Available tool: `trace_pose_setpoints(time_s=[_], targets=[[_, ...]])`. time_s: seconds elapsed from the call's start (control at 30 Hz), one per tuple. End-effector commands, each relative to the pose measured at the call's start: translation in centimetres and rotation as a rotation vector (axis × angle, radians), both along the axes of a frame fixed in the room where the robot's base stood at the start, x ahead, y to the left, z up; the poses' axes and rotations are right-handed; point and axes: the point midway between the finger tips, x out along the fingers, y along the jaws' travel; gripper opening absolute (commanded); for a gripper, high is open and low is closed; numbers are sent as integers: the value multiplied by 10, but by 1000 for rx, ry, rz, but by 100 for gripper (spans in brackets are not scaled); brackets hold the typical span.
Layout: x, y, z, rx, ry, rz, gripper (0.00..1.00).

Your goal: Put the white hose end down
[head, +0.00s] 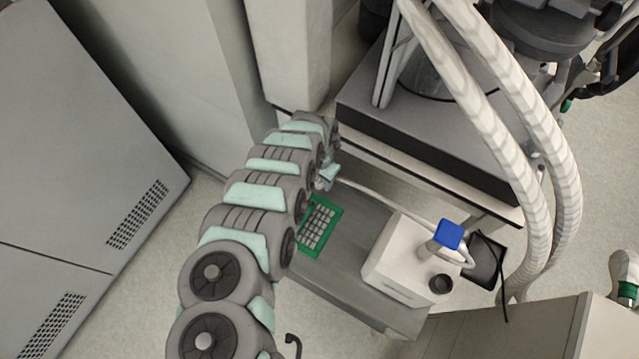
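My gripper (329,177) is at the far end of my grey and mint arm, beside the edge of the reactor bench. The thin white hose (392,200) runs from my gripper to the right, to a white box-shaped device (397,262) with a blue-topped part (449,235). The hose's end is at my gripper, but it is too small and partly hidden to see. I cannot tell whether the fingers are closed on it.
A green rack (319,227) with several pale vials stands on the grey low table (345,262), just below my gripper. The reactor bench (430,180) is close behind. Two thick white ribbed hoses (505,130) hang at the right. A grey cabinet (80,150) fills the left.

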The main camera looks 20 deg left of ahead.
Motion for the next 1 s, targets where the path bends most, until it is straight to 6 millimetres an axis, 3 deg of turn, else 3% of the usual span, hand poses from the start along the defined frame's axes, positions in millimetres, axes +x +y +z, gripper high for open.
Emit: trace_pose_setpoints(time_s=[0.57,1.0], targets=[[0,0,0,0,0,0,1],[0,0,1,0,-1,0,0]])
